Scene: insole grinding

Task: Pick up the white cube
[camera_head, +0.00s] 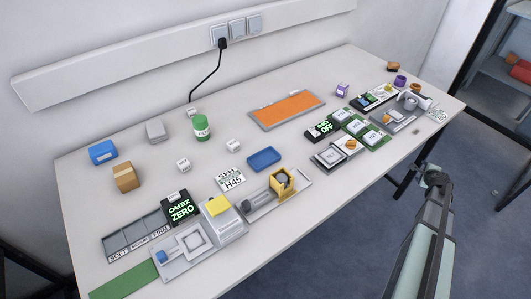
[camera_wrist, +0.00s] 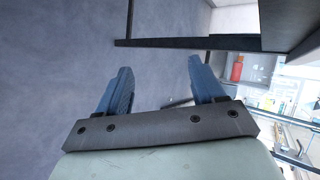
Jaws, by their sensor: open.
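Three small white cubes with dark print stand apart on the white table. One white cube (camera_head: 183,164) is left of the green can, a second white cube (camera_head: 233,145) is right of it, and a third white cube (camera_head: 192,112) is behind it. The print is too small to read. My gripper (camera_wrist: 160,64) is open and empty in the wrist view, its two blue fingers spread over the floor. No cube shows in that view. In the head view my arm is off the table's right front edge, far from the cubes.
The green can (camera_head: 201,128) stands among the cubes. A blue box (camera_head: 102,152), brown box (camera_head: 125,177) and grey box (camera_head: 156,131) stand at left. A blue tray (camera_head: 264,159) and orange mat (camera_head: 287,110) lie nearby. Several devices line the front edge. A black cord hangs behind.

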